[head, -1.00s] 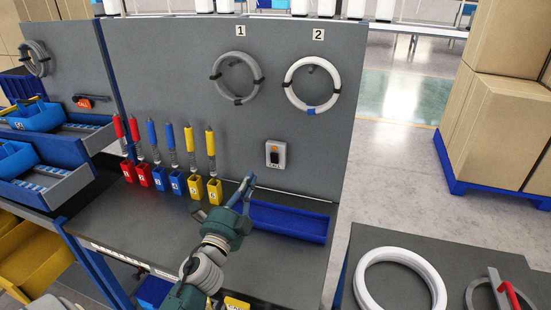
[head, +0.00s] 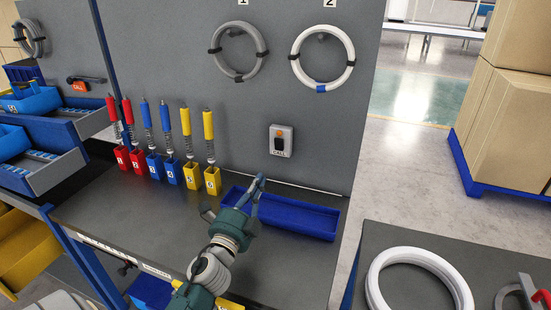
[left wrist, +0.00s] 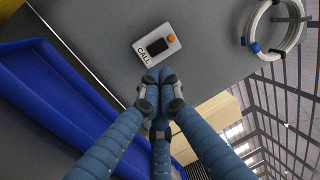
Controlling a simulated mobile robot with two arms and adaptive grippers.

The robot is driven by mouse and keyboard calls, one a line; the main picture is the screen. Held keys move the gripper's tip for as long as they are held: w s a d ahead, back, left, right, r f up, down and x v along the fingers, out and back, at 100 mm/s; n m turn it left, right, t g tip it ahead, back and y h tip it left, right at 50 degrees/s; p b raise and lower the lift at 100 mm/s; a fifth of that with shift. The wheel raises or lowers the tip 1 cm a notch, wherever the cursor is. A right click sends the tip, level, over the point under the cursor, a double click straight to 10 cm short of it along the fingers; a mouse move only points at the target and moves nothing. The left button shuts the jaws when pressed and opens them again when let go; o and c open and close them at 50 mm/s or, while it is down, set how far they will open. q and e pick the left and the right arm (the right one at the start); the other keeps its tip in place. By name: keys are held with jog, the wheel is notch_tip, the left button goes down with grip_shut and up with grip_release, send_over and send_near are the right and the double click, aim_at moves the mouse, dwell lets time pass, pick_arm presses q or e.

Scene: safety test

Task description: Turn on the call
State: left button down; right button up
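The call box (head: 281,140) is a small light-grey box with a black switch and a CALL label, fixed low on the grey upright panel. In the left wrist view the call box (left wrist: 150,56) also shows an orange lamp or button at one corner; I cannot tell whether it is lit. My left gripper (head: 260,180) is below and slightly left of the box in the head view. In the left wrist view its blue fingers (left wrist: 160,78) come together at the tips, just beside the box's CALL edge, with nothing held. Contact is not visible. My right gripper is not in view.
A long blue tray (head: 300,217) lies below the box. Numbered red, blue and yellow holders (head: 172,172) stand to the left. A grey ring (head: 238,51) and a white ring (head: 322,58) hang above. A dark table with a white ring (head: 420,285) is at right.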

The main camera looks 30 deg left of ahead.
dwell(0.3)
pick_arm(q)
send_near(278, 144)
jog(key=p+x, duration=0.1)
jog(key=x, duration=0.6)
dwell(0.3)
